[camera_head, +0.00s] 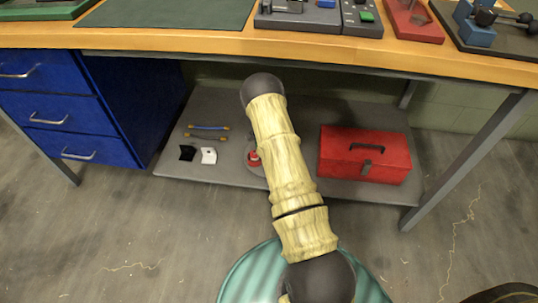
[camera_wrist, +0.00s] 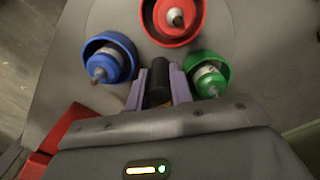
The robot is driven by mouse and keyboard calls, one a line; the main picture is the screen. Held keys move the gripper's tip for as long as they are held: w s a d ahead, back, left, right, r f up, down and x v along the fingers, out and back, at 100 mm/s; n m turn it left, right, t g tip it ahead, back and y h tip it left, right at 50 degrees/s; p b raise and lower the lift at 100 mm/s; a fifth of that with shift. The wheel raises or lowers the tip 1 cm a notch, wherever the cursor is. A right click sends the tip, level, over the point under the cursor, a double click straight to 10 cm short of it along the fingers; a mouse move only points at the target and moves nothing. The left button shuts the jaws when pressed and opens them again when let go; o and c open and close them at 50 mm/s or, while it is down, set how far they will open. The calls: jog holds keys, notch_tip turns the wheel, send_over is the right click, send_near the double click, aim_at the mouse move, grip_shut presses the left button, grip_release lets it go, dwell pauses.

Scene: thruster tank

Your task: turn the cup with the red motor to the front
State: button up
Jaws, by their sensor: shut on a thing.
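In the wrist view a grey turning plate (camera_wrist: 240,30) carries a red cup (camera_wrist: 197,22), a blue cup (camera_wrist: 88,68) and a green cup (camera_wrist: 225,80). My gripper (camera_wrist: 159,76) is shut on a black upright post (camera_wrist: 159,90) between the cups. In the head view the red cup (camera_head: 253,158) shows beside my arm, which hides the other cups.
The plate stands on a low shelf (camera_head: 235,113) under a workbench (camera_head: 225,42). A red toolbox (camera_head: 365,158) is close on its right. Blue drawers (camera_head: 60,105) stand at the left. Two handled tools and small black and white pieces (camera_head: 208,155) lie left of the plate.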

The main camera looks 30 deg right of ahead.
jog(key=shift+d+n, duration=0.1)
jog(key=shift+n, duration=1.1)
jog(key=o, duration=0.8)
